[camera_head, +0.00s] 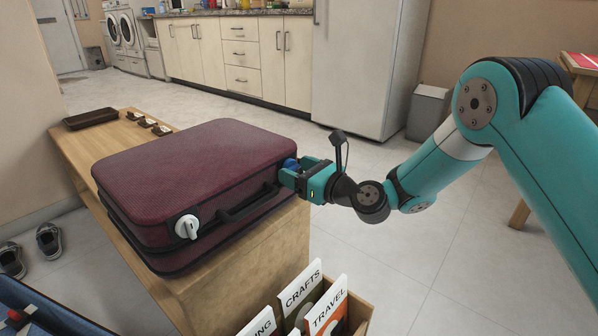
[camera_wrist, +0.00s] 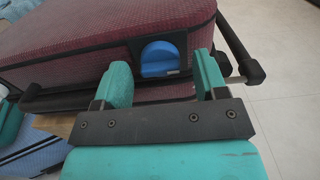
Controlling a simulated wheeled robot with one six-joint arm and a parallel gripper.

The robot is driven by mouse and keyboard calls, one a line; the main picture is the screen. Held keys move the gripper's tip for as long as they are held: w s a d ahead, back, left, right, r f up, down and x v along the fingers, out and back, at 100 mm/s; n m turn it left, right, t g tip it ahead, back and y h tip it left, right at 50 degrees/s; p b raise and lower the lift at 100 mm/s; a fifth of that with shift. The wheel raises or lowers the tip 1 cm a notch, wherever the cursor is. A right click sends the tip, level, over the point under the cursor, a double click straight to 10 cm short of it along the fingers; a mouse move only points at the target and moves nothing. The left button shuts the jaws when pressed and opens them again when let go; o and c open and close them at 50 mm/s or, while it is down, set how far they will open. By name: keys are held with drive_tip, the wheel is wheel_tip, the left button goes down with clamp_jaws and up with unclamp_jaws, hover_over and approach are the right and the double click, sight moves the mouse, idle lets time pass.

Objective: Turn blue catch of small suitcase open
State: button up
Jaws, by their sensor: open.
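The small maroon suitcase (camera_head: 195,175) lies flat and closed on a wooden bench. Its blue catch (camera_head: 290,164) is on the front side near the right end, partly hidden behind my gripper. In the wrist view the blue catch (camera_wrist: 160,58) is a round knob with a raised grip, lying between and beyond my fingertips. My gripper (camera_head: 288,176) is open, its two teal fingers (camera_wrist: 163,80) apart and facing the catch. I cannot tell if they touch it. A white catch (camera_head: 187,227) is on the same side near the left end, with the black handle (camera_head: 248,203) between.
The wooden bench (camera_head: 82,150) also bears a dark tray (camera_head: 90,119) and several small dark items. A box of upright cards (camera_head: 318,305) stands below the bench front. Shoes (camera_head: 48,240) are on the floor at left.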

drive_tip(key=c, duration=0.9)
drive_tip(key=shift+n, duration=0.3)
drive_tip(key=n+p, duration=0.1)
drive_tip(key=n, duration=0.2)
drive_tip(key=shift+n, duration=0.4)
drive_tip(key=n, duration=0.4)
drive_tip(key=shift+a+f+n+b, duration=0.1)
drive_tip(key=shift+n+b, duration=0.45)
drive_tip(key=shift+n, duration=1.85)
drive_tip(key=shift+f+n+b, duration=0.1)
drive_tip(key=shift+n+b, duration=0.4)
drive_tip(key=shift+n, duration=1.9)
drive_tip(key=shift+r, duration=0.1)
